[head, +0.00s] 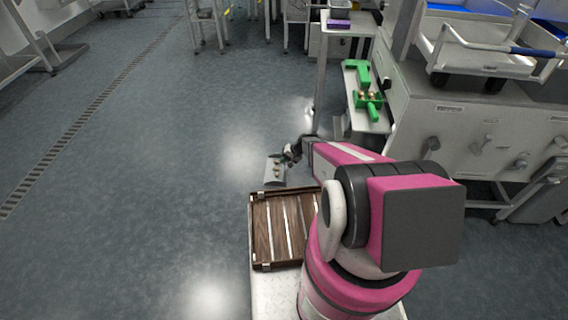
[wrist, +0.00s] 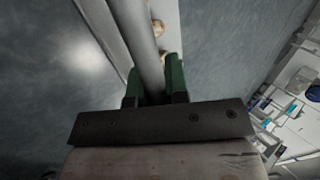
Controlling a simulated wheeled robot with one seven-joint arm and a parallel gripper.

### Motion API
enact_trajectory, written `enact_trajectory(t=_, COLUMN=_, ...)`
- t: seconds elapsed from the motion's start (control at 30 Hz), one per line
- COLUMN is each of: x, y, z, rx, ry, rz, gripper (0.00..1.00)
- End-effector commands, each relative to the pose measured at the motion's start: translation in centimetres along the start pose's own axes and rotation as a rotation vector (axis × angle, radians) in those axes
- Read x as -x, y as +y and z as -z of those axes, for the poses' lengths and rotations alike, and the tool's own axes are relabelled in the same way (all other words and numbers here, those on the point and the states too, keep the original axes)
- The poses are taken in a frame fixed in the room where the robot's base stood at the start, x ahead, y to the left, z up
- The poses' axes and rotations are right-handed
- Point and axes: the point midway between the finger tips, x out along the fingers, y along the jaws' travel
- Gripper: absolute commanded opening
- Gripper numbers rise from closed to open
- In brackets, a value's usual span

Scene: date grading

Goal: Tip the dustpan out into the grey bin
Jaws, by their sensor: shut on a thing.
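The dustpan (head: 273,172) is a light grey pan with a few small brown pieces in it. It hangs at the end of my arm over the floor. My gripper (head: 293,152) is shut on its handle. In the wrist view the green fingers of my gripper (wrist: 154,78) stand on both sides of the grey round handle (wrist: 138,35). Part of the pan (wrist: 168,12) and brown pieces show beyond the handle. I cannot pick out the grey bin with certainty in either view.
A slatted wooden tray (head: 259,230) lies beside my arm's base. A narrow table (head: 372,124) with green tools stands right of the gripper, beside a large pale cabinet (head: 450,120). A purple box (head: 339,24) is farther back. The floor at left is clear.

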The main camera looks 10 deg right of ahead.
Motion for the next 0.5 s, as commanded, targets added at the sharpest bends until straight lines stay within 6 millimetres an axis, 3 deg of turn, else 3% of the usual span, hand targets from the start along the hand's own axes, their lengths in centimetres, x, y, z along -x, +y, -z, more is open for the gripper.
enact_trajectory(t=0.5, x=2.9, y=-1.1, z=0.4, rx=-0.001, ry=0.000, rz=0.064, gripper=0.00)
